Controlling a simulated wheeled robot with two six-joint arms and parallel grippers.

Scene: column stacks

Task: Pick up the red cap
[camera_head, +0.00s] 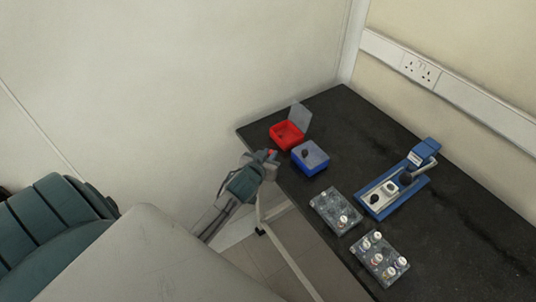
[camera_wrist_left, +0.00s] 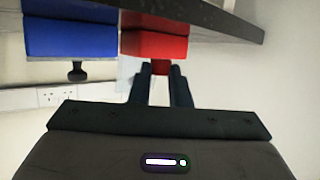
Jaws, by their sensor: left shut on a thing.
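The red cap (camera_head: 274,152) is a small red piece at the tips of my left gripper (camera_head: 269,155) in the head view. In the left wrist view, which looks upside down, the red cap (camera_wrist_left: 160,66) shows between the two dark fingertips, with the red box (camera_wrist_left: 154,43) behind it. My left gripper is shut on the cap, off the table's left edge and near the boxes. The fingers hide part of the cap. My right gripper is in neither view.
The red box (camera_head: 281,141) has a raised grey lid. A blue box (camera_head: 312,168) with a dark knob stands beside it. Two grey trays (camera_head: 327,207) (camera_head: 387,281) hold small round pieces. A blue press-like device (camera_head: 412,187) stands behind them. The dark table (camera_head: 460,235) is clear at right.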

